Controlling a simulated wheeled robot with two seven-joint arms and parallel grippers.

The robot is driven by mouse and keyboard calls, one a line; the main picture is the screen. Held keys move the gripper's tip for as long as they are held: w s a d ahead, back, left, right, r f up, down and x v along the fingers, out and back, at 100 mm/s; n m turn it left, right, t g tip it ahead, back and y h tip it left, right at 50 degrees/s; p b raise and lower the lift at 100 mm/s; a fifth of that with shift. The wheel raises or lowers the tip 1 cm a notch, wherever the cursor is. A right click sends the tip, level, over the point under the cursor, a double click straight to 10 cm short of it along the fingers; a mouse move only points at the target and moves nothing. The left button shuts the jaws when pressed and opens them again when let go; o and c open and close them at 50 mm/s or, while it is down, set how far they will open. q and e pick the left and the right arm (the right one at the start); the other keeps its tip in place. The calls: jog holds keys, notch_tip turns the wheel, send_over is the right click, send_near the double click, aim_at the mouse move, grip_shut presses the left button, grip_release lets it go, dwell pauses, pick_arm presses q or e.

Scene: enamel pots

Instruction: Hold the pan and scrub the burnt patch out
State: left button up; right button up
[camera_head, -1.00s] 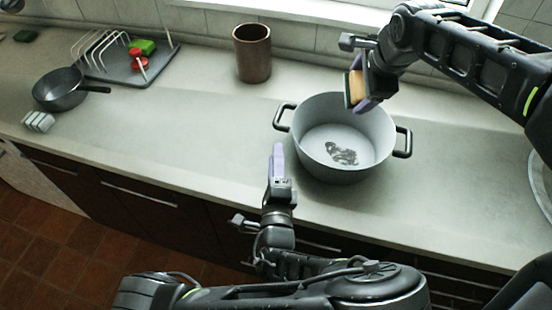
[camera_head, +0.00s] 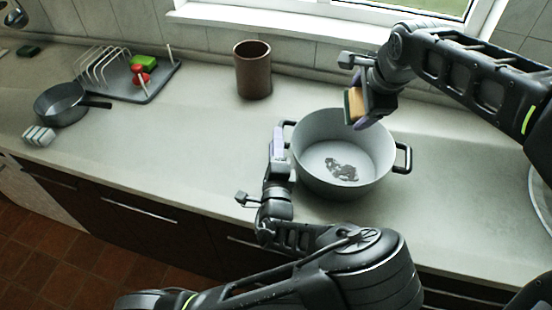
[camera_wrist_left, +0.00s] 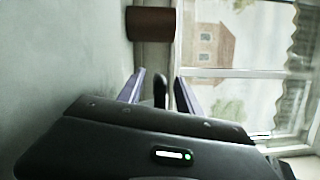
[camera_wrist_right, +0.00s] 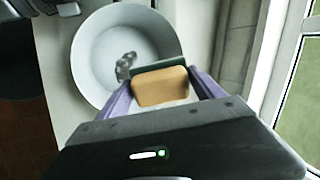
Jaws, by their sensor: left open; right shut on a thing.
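The grey pan (camera_head: 375,152) stands on the worktop with a dark burnt patch (camera_head: 342,170) on its inside floor. My left gripper (camera_head: 279,140) is open beside the pan's left handle (camera_head: 287,127). In the left wrist view the dark handle (camera_wrist_left: 160,90) shows between the two open fingers; whether they touch it I cannot tell. My right gripper (camera_head: 358,107) is shut on a sponge (camera_head: 354,103) with a tan side and a dark green side, above the pan's back rim. The right wrist view shows the sponge (camera_wrist_right: 160,87) partly covering the pan's inside, with the burnt patch (camera_wrist_right: 125,65) just left of it.
A brown crock (camera_head: 252,72) stands behind the pan near the wall. A rack tray (camera_head: 142,92), a small dark frying pan (camera_head: 62,103) and a pale ribbed block (camera_head: 38,136) are at the left. The worktop between them and the pan is clear.

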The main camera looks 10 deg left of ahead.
pick_arm(q)
jog(key=shift+x, duration=1.05)
jog(key=c, duration=0.9)
grip_shut()
jog(key=shift+f, duration=0.1)
